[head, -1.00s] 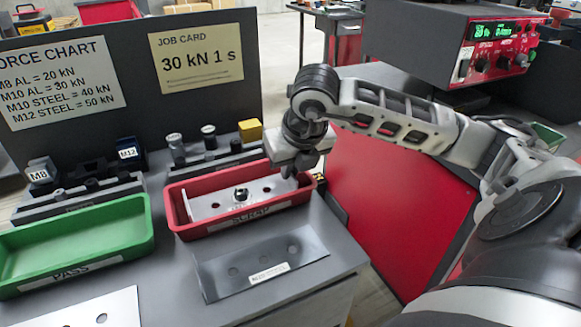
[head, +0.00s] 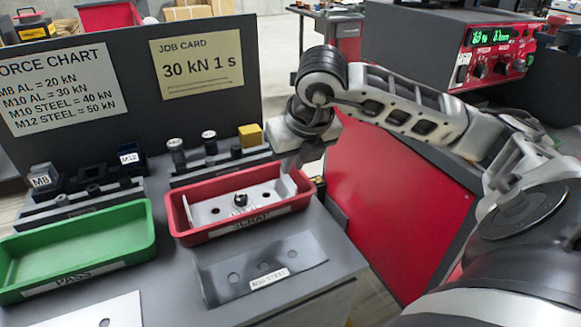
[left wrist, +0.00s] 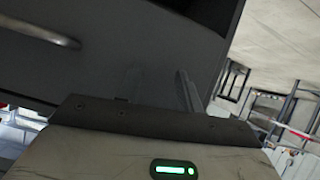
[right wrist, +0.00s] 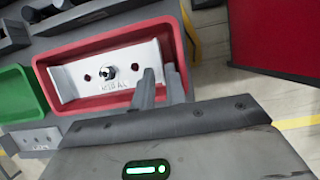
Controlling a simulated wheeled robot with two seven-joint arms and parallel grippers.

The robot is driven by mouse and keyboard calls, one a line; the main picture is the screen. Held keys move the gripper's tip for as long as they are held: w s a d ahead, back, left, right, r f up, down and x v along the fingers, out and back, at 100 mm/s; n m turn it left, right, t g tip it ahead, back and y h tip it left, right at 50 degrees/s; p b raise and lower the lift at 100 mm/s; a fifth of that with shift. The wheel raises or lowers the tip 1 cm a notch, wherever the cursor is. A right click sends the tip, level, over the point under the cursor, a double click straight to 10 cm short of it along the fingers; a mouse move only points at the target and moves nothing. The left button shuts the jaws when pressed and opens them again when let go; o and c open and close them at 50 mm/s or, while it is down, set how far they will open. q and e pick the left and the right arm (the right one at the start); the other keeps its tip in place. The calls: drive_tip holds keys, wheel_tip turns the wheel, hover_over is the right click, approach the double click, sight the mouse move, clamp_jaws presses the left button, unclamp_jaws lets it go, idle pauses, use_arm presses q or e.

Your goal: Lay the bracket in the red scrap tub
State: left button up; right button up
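The bracket (head: 222,207), a pale metal plate with holes, upturned ends and a dark nut in its middle, lies inside the red scrap tub (head: 240,230). In the right wrist view the bracket (right wrist: 85,77) sits within the walls of the tub (right wrist: 48,88). My right gripper (head: 291,165) is above the bracket's right end. In the right wrist view its fingers (right wrist: 160,72) stand a narrow gap apart, close to the upturned end, and seem not to clamp it. My left gripper (left wrist: 157,82) is outside the head view; its fingers are apart and empty.
The green PASS tray (head: 75,240) stands left of the tub. A darker M10 STEEL bracket (head: 235,270) lies in front of it. Behind are a rack of tooling (head: 210,160) and an upright chart panel (head: 140,110). The bench edge is close on the right.

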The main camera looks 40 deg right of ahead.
drive_tip(key=d+p+v, duration=0.1)
drive_tip(key=v, duration=0.7)
drive_tip(key=shift+a+r, duration=0.2)
drive_tip(key=shift+a, duration=0.35)
